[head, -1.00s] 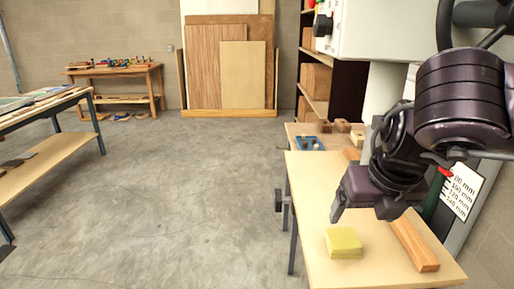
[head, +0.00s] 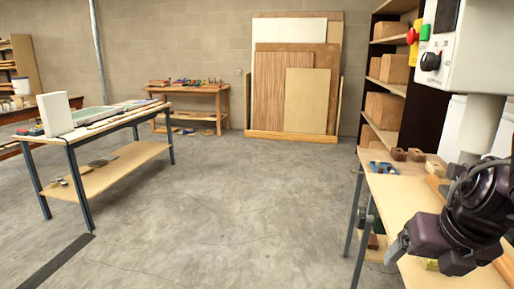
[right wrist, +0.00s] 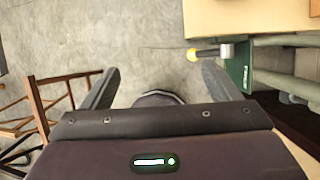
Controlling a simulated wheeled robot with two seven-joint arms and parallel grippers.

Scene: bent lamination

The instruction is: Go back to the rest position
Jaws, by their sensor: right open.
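My right gripper (head: 425,256) is at the lower right of the head view, over the light wooden workbench (head: 392,203). My left gripper is not in view.
A white machine (head: 470,60) with red and green buttons stands above the bench at right. A shelf with wooden blocks (head: 384,112) stands behind it. A long table (head: 105,122) is at left. Sheet panels (head: 306,100) lean on the back wall. The concrete floor (head: 230,210) between is clear.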

